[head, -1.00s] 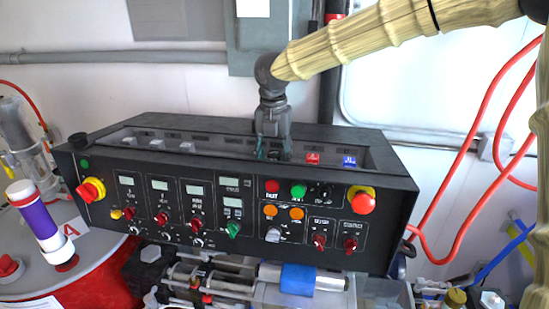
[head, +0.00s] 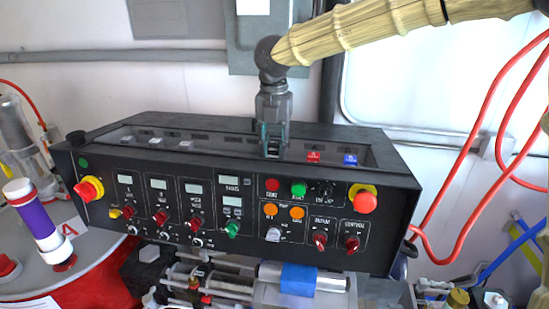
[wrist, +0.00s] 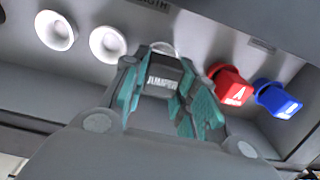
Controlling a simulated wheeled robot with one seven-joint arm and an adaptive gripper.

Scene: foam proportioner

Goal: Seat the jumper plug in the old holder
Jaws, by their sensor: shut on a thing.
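My gripper (head: 272,148) reaches down into the long recess in the top of the black console (head: 200,128). In the wrist view its teal-padded fingers (wrist: 163,105) stand on either side of a dark grey piece marked JUMPER (wrist: 163,84), the jumper plug, and are shut on it. The fingers hide most of the plug, and its lower end does not show. I cannot tell whether it touches the recess floor. No label in view marks an old holder; a pale ring (wrist: 164,47) shows just behind the plug.
A red plug (wrist: 230,85) and a blue plug (wrist: 277,98) stand close to the right of my gripper. White round pieces (wrist: 107,44) stand to the left. The recess walls are close around. The console front carries several knobs, buttons and displays.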

